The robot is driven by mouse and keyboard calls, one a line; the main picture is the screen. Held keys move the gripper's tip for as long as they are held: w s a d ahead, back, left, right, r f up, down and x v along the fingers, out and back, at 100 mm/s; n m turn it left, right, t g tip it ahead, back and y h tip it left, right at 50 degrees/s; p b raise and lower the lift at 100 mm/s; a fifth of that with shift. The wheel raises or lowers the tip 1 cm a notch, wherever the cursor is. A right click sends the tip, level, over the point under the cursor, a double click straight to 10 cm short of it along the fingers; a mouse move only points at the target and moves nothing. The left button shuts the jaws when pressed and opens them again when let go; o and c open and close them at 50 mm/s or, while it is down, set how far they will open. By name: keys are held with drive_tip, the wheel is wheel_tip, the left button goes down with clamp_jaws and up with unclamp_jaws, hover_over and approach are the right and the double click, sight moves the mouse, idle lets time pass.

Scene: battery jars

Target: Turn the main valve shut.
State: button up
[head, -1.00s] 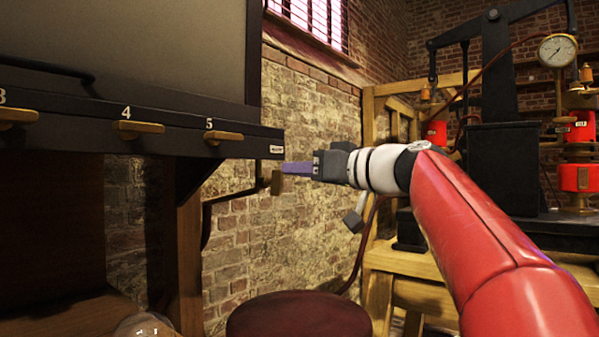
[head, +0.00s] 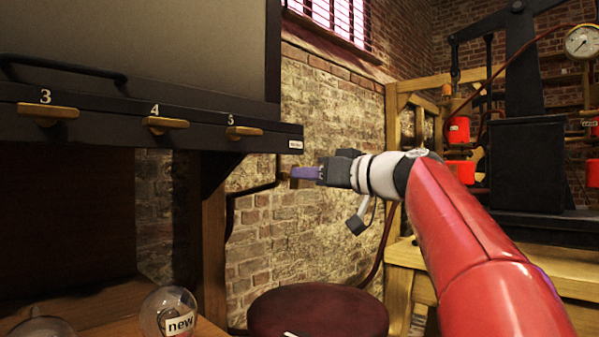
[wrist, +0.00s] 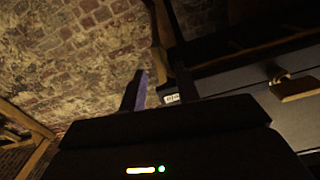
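A small brass handle (head: 295,182) sits on a dark pipe (head: 262,188) below the right end of the black panel. I take it for the main valve; no readable label confirms this. My gripper (head: 306,173) is level with it, its purple fingers pointing left and their tips at the handle, partly covering it. In the wrist view, my gripper (wrist: 160,88) shows two fingers apart, with a narrow brown piece between or just beyond them. I cannot tell whether they touch the handle.
The black panel (head: 90,128) carries brass handles marked 3 (head: 47,112), 4 (head: 165,124) and 5 (head: 243,131). A dark red round stool (head: 318,312) stands below my arm. A glass jar marked "new" (head: 168,312) is at lower left. A brick wall (head: 325,115) stands behind.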

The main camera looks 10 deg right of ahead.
drive_tip(key=shift+x, duration=1.25)
clamp_jaws()
